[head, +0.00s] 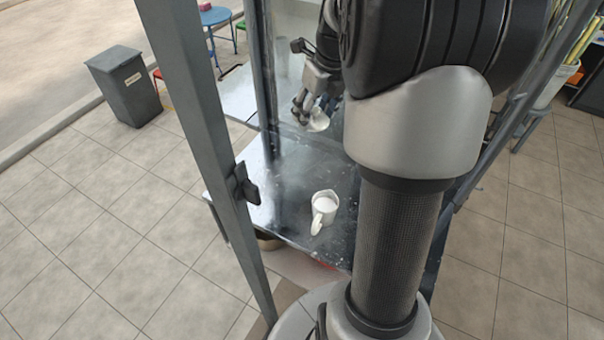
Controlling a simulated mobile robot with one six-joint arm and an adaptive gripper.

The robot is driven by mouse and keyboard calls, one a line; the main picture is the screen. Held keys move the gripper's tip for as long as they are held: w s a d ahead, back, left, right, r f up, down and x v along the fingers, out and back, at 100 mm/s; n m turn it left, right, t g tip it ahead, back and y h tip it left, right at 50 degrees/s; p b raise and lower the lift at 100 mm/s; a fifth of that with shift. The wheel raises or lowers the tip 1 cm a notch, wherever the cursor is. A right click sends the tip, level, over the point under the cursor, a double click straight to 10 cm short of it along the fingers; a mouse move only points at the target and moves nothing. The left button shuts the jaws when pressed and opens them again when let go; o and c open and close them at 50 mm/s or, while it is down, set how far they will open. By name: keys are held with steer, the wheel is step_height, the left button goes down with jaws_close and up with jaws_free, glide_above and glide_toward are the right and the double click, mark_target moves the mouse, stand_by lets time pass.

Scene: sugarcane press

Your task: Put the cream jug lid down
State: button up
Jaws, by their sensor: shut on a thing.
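The cream jug lid (319,122) is a small, pale, round piece at the tips of my gripper (308,112). My gripper is shut on it and holds it toward the back of the dark metal counter (278,212). I cannot tell from this view whether the lid touches the counter. The cream jug (324,208) stands upright and open on the counter, nearer the camera than my gripper. Its handle points toward the camera, and its white inside shows. My own arm hides the right part of the counter.
A grey metal post (205,95) rises in front of the counter's left side, with another post (264,70) behind. Bare counter lies left of and behind the jug. A grey bin (126,86) stands on the tiled floor at the far left.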

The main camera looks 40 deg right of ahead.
mark_target(311, 172)
step_height(311, 172, down, 20)
steer(key=b, duration=0.6)
steer(key=shift+s+r+b, duration=0.1)
steer(key=shift+r+b, duration=0.15)
steer(key=shift+b, duration=0.15)
steer(key=shift+r, duration=0.1)
steer(key=o, duration=1)
steer(key=shift+c, duration=0.2)
steer(key=p+v, duration=0.5)
steer(key=v, duration=0.7)
